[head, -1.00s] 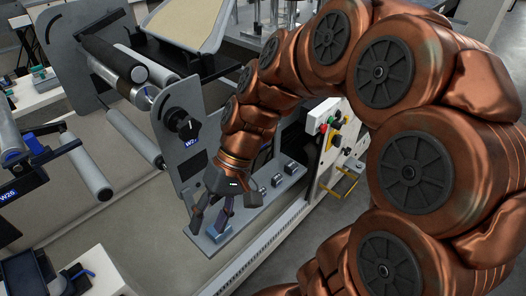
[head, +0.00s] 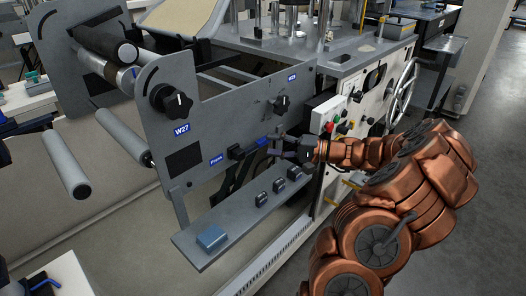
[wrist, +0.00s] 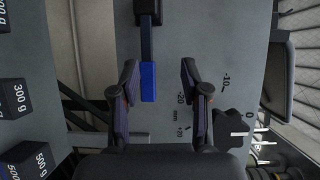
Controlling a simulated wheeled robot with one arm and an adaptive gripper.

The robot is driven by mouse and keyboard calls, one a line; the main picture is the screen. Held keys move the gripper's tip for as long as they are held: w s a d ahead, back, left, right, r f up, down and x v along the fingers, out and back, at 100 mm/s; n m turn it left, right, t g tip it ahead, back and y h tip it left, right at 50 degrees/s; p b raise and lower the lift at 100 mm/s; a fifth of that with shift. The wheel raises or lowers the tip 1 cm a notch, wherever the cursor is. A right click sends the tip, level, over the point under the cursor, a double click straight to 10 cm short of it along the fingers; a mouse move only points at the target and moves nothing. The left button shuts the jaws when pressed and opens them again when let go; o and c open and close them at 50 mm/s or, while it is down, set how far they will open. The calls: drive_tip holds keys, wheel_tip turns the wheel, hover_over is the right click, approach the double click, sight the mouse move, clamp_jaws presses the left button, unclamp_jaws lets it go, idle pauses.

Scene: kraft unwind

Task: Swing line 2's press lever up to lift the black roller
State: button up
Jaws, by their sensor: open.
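The press lever, a dark bar with a blue handle (head: 262,142), sticks out to the right from a black pivot on the grey side plate, beside a blue label that seems to read "Press". It lies close to level, slightly raised at its end. My gripper (head: 277,148) is at the handle's end. In the wrist view my gripper (wrist: 158,78) is open, with the blue handle (wrist: 148,82) between its fingers, nearer the left one. Gaps show on both sides. A black roller (head: 103,42) sits behind the plate at upper left; its contact is unclear.
A shelf below holds dark weights (head: 279,185) and a blue-grey block (head: 211,238). A black knob (head: 282,104) is above the lever. A button box (head: 328,115) stands close to my wrist on the right. The floor at far right is clear.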

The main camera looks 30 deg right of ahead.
sight(266, 142)
drive_tip(key=d+f+m+t+h, duration=0.1)
drive_tip(key=d+f+t, duration=0.1)
drive_tip(key=d, duration=0.2)
drive_tip(key=shift+g, duration=0.3)
drive_tip(key=shift+b+x, duration=0.45)
drive_tip(key=shift+x, duration=3.25)
clamp_jaws()
